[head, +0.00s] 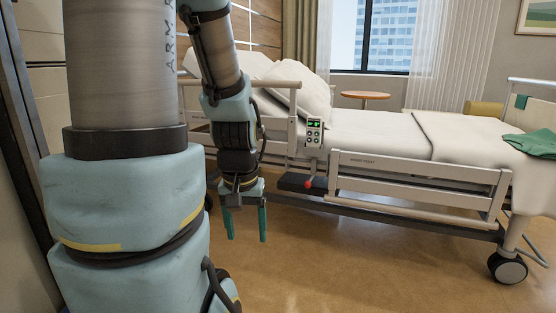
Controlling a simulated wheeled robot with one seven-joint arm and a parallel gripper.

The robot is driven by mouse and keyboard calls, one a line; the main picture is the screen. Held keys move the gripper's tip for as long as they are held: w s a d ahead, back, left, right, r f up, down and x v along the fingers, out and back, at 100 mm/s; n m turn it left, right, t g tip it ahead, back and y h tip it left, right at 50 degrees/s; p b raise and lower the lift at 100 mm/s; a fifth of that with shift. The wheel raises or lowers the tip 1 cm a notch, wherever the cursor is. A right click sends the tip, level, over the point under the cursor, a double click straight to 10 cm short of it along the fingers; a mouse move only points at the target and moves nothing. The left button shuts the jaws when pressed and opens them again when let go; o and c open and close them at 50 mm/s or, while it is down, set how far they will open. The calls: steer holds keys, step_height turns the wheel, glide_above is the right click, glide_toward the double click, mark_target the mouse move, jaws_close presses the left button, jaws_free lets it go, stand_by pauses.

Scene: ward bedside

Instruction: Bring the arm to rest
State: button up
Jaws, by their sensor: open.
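My gripper (245,222) hangs at the end of my arm, left of the middle in the head view. Its two green fingers point down and stand apart, with nothing between them. It is in front of the near side of the bed, above the brown floor. My large blue-grey arm links fill the left part of the view and hide what is behind them.
A hospital bed (376,132) with pale side rails (420,178) spans the middle and right. A control panel (314,132) hangs on its rail. A caster wheel (508,267) stands at lower right. The floor (370,265) in front is clear. A round table (365,96) stands behind.

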step_height(320, 180, up, 33)
steer(key=p, duration=3.1)
